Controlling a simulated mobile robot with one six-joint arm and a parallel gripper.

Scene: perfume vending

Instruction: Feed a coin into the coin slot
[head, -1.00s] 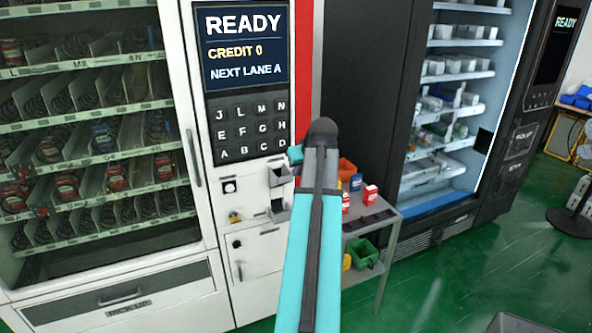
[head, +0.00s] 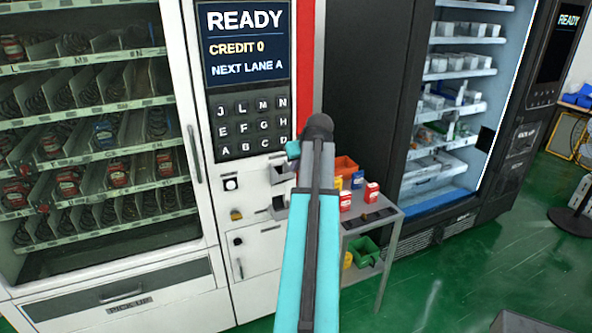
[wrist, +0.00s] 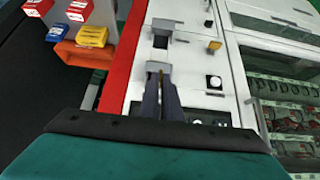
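The white vending machine's control panel (head: 258,258) stands upright left of my arm in the head view. The head view hides the fingertips behind my arm.
Two grey trays (head: 282,172) (head: 279,207) jut from the panel near my arm. The display (head: 246,45) reads READY, CREDIT 0. A grey side table (head: 385,222) holds small boxes and an orange bin (head: 346,167). A black vending machine (head: 367,90) stands at right. Green floor (head: 450,280) is open.

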